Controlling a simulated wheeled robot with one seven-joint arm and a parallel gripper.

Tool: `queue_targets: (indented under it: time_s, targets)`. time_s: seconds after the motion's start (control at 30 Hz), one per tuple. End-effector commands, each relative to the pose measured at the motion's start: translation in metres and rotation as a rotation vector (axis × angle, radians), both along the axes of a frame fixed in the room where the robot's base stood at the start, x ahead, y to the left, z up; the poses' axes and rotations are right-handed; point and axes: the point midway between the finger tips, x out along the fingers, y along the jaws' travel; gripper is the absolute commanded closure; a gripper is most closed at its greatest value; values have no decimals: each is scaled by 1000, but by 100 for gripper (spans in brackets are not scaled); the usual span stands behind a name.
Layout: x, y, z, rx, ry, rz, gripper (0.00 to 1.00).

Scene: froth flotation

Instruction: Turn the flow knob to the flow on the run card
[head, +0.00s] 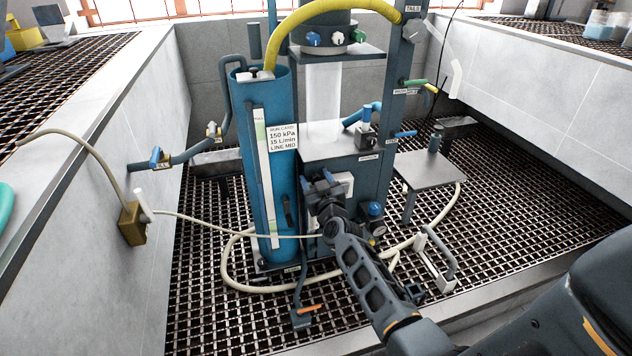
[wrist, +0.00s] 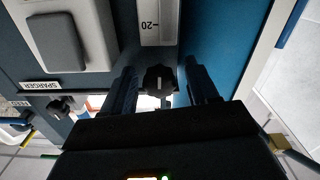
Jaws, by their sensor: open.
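The run card (head: 283,138) is on the front of the blue column in the head view and reads 150 kPa, 15 L/min, LINE MID. In the wrist view a dark knob (wrist: 160,80) with a pale mark sits below a flow scale (wrist: 156,22), which shows an upside-down 20. My gripper (head: 322,185) is in front of the equipment's lower part and hides the knob in the head view. In the wrist view my gripper (wrist: 163,74) is open, with one finger on each side of the knob. Gaps show between fingers and knob. The flow reading is not visible.
A blue-topped regulator (head: 375,209) with a small gauge (head: 379,229) stands right of my gripper. A pale hose (head: 240,283) loops over the grating. An orange-handled valve (head: 303,314) lies low in front. A small grey table (head: 430,169) stands at right.

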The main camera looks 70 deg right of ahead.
Motion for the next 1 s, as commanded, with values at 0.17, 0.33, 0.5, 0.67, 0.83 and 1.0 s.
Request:
queue_targets:
  time_s: [0.17, 0.33, 0.5, 0.67, 0.83, 1.0]
  targets:
    - [0, 0, 0, 0, 0, 0, 41]
    - [0, 0, 0, 0, 0, 0, 55]
    - [0, 0, 0, -1, 1, 0, 72]
    - [0, 0, 0, -1, 1, 0, 87]
    - [0, 1, 0, -3, 3, 0, 97]
    - [0, 1, 1, -49, 59, 0, 97]
